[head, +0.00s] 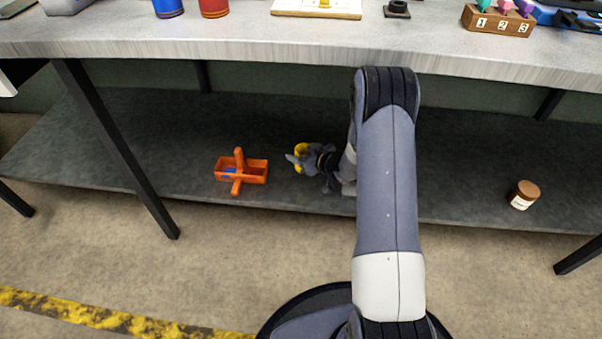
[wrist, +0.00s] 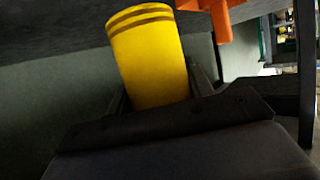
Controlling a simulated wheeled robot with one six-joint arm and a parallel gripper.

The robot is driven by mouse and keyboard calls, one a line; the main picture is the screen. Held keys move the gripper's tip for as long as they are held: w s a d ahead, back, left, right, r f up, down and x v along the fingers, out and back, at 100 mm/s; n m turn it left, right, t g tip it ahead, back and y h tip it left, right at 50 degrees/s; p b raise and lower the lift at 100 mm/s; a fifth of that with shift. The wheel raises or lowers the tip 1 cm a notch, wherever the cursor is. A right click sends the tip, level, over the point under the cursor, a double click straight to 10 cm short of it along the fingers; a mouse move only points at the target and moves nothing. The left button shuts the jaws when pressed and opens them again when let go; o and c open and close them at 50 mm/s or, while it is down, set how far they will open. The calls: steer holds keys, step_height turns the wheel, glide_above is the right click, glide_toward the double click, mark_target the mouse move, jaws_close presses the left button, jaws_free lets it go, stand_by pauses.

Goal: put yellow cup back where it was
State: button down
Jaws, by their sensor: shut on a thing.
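The yellow cup (wrist: 147,62) fills the upper middle of the wrist view, with brown bands near its far end. My gripper (wrist: 155,95) is shut on it, one finger on each side. In the head view a small part of the yellow cup (head: 301,151) shows at the tip of my gripper (head: 298,158), just above or at the lower shelf (head: 110,140). Most of the cup is hidden there by my gripper. I cannot tell whether the cup touches the shelf.
An orange caddy (head: 256,170) with something blue inside stands left of my gripper on the shelf. A brown jar (head: 524,194) stands far right. The tabletop (head: 200,42) overhangs the shelf, with a blue cup (head: 168,8) and a red cup (head: 213,8) on it.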

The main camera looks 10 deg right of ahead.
step_height(320, 180, down, 8)
steer(key=b, duration=0.3)
steer(key=shift+f, duration=0.1)
steer(key=shift+f+b, duration=0.15)
steer(key=shift+b, duration=0.15)
steer(key=c, duration=0.6)
jaws_free()
steer(key=shift+c, duration=0.2)
